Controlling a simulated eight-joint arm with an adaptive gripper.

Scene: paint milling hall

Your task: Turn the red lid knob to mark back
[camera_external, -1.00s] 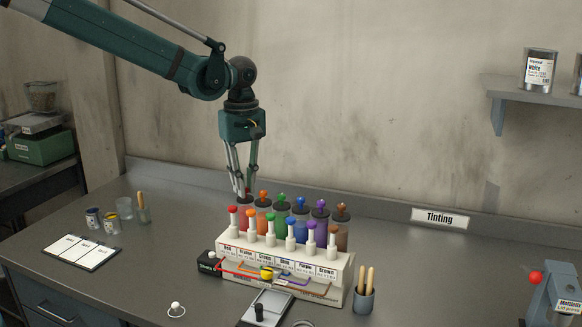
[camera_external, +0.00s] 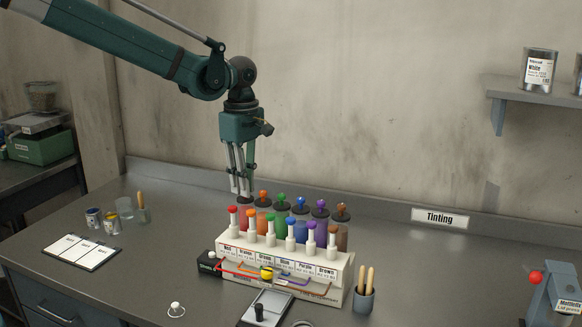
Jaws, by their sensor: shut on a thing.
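My gripper (camera_external: 243,191) points straight down over the red canister (camera_external: 244,217), the leftmost in the back row of the tinting unit. Its fingers are shut around the red lid knob, which the fingers hide. The dark lid (camera_external: 244,200) shows just below the fingertips. I cannot read any marks around the lid or tell which way the knob points.
Canisters with orange (camera_external: 263,195), green, blue, purple and brown knobs stand close to the right. A row of white pumps with coloured tops (camera_external: 233,210) stands right in front. A cup with sticks (camera_external: 364,297) is at front right.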

